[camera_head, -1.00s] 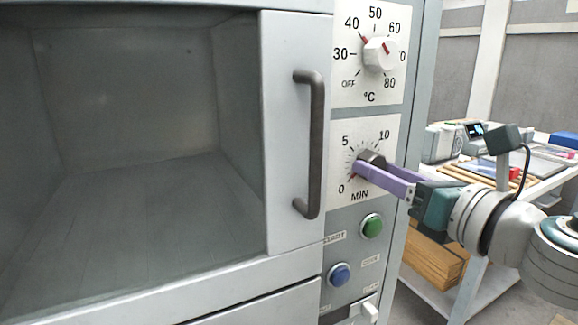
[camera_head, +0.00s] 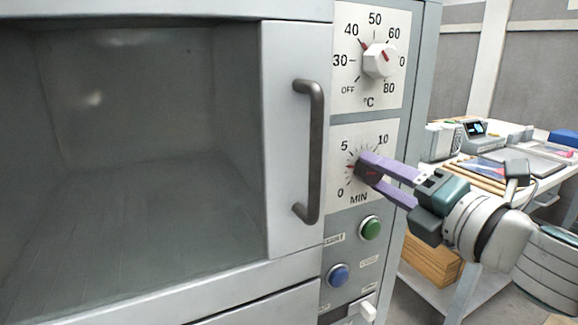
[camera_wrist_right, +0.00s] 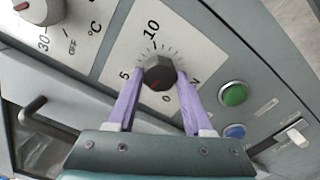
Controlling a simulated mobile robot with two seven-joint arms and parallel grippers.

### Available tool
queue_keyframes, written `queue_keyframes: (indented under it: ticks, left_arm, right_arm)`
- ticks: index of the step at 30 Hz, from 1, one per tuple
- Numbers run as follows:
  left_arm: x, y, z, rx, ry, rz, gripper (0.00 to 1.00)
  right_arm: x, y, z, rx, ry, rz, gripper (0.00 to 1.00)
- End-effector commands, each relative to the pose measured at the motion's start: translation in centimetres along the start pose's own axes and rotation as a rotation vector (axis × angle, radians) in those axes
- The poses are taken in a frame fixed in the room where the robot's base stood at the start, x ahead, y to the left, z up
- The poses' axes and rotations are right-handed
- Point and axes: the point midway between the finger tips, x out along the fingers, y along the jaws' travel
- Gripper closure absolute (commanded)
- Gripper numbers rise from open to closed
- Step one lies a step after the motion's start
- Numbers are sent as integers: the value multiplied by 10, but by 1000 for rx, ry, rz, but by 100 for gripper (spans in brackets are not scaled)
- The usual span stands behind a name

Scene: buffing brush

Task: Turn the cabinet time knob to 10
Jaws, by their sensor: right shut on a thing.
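The time knob (camera_head: 370,173) is a dark round knob on the white MIN dial (camera_head: 343,203), marked 0, 5 and 10. A red mark shows at the knob's left side, between 0 and 5. My right gripper (camera_head: 366,169) reaches in from the right with its purple fingers on the knob, tilted down to the right. In the right wrist view the fingers (camera_wrist_right: 156,80) stand on either side of the dark knob (camera_wrist_right: 159,72) and are shut on it. The fingers hide part of the dial. My left gripper is not in view.
The white temperature knob (camera_head: 379,61) sits above the MIN dial. A green button (camera_head: 370,228) and a blue button (camera_head: 338,275) are below it. The dark door handle (camera_head: 312,150) stands out to the left. A cluttered table (camera_head: 540,190) is at right.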

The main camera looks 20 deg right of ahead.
Motion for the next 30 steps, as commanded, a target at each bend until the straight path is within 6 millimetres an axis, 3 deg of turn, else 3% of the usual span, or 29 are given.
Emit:
queue_keyframes:
  ticks: [30]
  left_arm:
    - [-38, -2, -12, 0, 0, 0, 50]
  right_arm:
    - [0, 3, 2, 966, 0, 1, 100]
